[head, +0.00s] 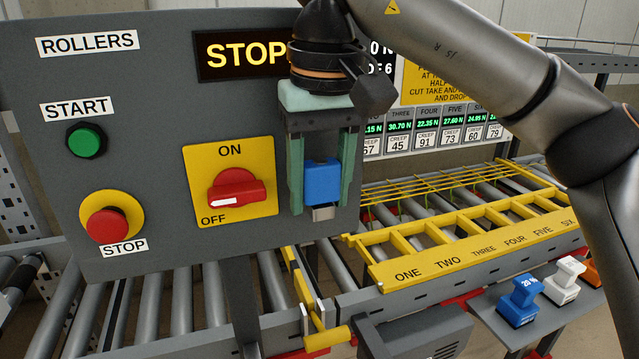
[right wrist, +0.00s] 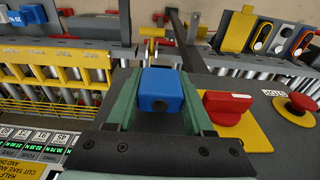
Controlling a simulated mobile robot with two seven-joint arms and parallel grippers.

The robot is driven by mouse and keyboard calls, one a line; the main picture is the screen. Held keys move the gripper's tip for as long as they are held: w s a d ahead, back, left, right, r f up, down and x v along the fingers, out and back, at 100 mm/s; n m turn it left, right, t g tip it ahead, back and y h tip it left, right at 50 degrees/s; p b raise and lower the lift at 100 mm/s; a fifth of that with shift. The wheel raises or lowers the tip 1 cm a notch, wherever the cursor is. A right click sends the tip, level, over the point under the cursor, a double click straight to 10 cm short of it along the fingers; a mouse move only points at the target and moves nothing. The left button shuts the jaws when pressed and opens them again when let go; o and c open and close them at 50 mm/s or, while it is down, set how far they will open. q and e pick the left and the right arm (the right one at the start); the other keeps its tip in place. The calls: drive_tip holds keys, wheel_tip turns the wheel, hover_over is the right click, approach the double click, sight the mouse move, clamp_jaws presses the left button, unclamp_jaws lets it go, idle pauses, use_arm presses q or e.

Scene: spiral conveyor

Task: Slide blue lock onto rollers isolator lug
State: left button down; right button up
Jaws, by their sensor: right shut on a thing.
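The blue lock (head: 322,182) is a small block held between the green fingers of my right gripper (head: 323,205), which points down in front of the grey panel. It also shows between the fingers in the right wrist view (right wrist: 160,92). A small pale metal piece (head: 323,213) shows just below the lock; I cannot tell whether it is the lug or whether the lock touches it. The rollers isolator has a red handle (head: 237,189) on a yellow plate (head: 229,152), left of the gripper; its white mark lies toward OFF. My left gripper is not in view.
The grey panel (head: 150,240) carries a green start button (head: 86,141), a red stop button (head: 107,225) and a STOP display (head: 243,54). Yellow lane dividers (head: 450,238) and rollers lie at right. Blue (head: 521,301) and white (head: 563,280) weights stand on a lower shelf.

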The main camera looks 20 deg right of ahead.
sight(323, 166)
drive_tip(key=shift+f, duration=0.3)
drive_tip(key=o, duration=1.2)
drive_tip(key=r+p, duration=0.1)
drive_tip(key=r, duration=0.2)
drive_tip(key=s+r+p, duration=0.1)
drive_tip(key=r, duration=0.3)
drive_tip(key=r+p, duration=0.1)
drive_tip(key=r, duration=0.2)
drive_tip(key=shift+s+r+p, duration=0.15)
drive_tip(key=shift+r+p, duration=0.1)
drive_tip(key=shift+p, duration=0.05)
drive_tip(key=shift+s+r, duration=0.1)
drive_tip(key=shift+r, duration=0.85)
